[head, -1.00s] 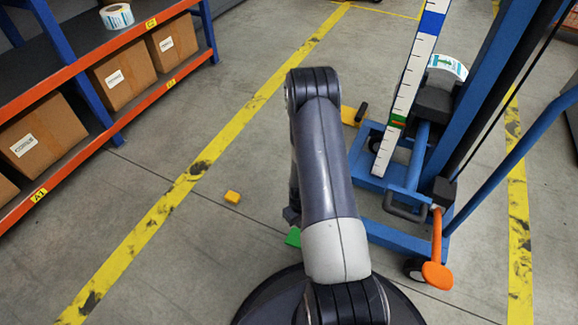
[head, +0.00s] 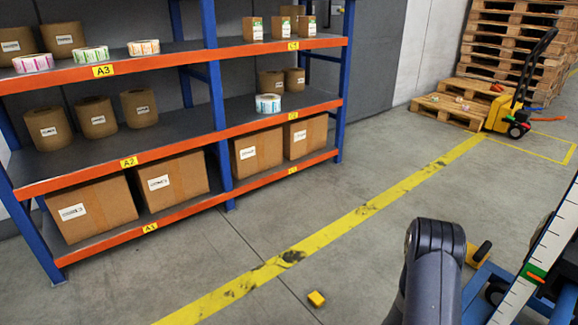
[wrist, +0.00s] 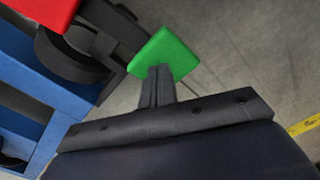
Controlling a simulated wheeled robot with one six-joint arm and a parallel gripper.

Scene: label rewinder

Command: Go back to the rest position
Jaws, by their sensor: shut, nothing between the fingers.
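My gripper (wrist: 158,72) shows in the wrist view with its dark fingers shut together. A flat green block (wrist: 172,52) lies in line with the fingertips and is partly covered by them. I cannot tell whether they touch it. In the head view my arm shows only as a dark link at the bottom right, and my gripper is out of the picture.
A rack (head: 180,144) with boxes and label rolls fills the left. A small yellow block (head: 316,298) lies on the floor beside a yellow floor line (head: 365,212). Pallets (head: 500,60) and a yellow pallet truck (head: 508,112) stand at the back right. Open floor lies between.

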